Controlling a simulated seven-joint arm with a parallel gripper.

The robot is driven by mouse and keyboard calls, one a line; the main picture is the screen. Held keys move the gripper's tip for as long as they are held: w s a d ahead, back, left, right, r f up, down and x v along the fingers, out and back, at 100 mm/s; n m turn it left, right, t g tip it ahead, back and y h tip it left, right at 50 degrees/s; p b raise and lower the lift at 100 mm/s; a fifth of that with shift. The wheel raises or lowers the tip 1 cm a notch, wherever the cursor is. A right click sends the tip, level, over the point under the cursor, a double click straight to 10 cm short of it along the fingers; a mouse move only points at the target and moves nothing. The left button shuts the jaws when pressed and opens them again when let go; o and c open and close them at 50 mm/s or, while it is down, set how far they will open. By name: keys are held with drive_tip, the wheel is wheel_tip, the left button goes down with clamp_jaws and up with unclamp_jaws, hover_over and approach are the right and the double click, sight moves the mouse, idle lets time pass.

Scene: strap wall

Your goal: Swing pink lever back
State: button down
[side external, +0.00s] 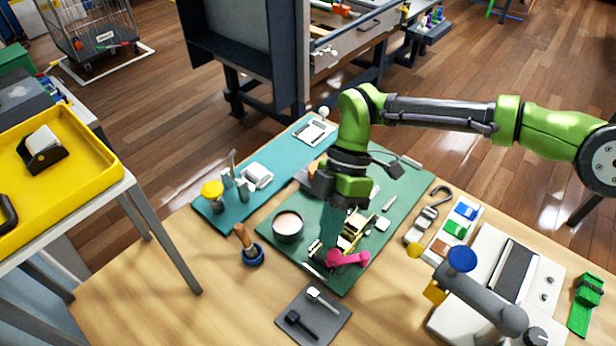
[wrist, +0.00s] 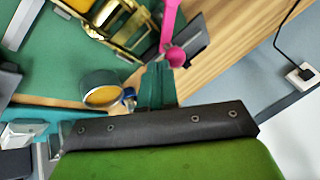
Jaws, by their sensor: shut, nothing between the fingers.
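The pink lever (side external: 347,258) lies near the front edge of the green board, low beside a gold-coloured buckle mechanism (side external: 355,232). In the wrist view the pink lever (wrist: 169,26) runs up from a round pink end, with the gold buckle (wrist: 118,22) to its left. My gripper (side external: 328,246) is low over the board, at the left end of the lever. In the wrist view my gripper's dark green fingers (wrist: 157,68) are together and empty, their tips close to the round pink end. I cannot tell whether they touch it.
A grey cup (side external: 288,226) stands left of my gripper on the green board (side external: 275,207). A blue-based wooden-handled tool (side external: 250,248) and a dark pad (side external: 290,328) with two small tools lie nearby. A hook strap (side external: 424,222) and a grey machine (side external: 490,290) stand to the right.

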sight(330, 260)
drive_tip(key=shift+s+a, duration=0.25)
drive_tip(key=shift+s, duration=0.3)
drive_tip(key=n, duration=0.1)
drive_tip(key=s+n+h, duration=0.1)
drive_tip(key=shift+s+a+n+h, duration=0.15)
drive_tip(key=shift+s+n+h, duration=0.15)
drive_tip(key=shift+n, duration=0.1)
drive_tip(key=shift+s, duration=0.75)
drive_tip(key=shift+s, duration=0.1)
drive_tip(key=v, duration=0.7)
drive_tip(key=shift+w, duration=0.25)
drive_tip(key=shift+r, duration=0.1)
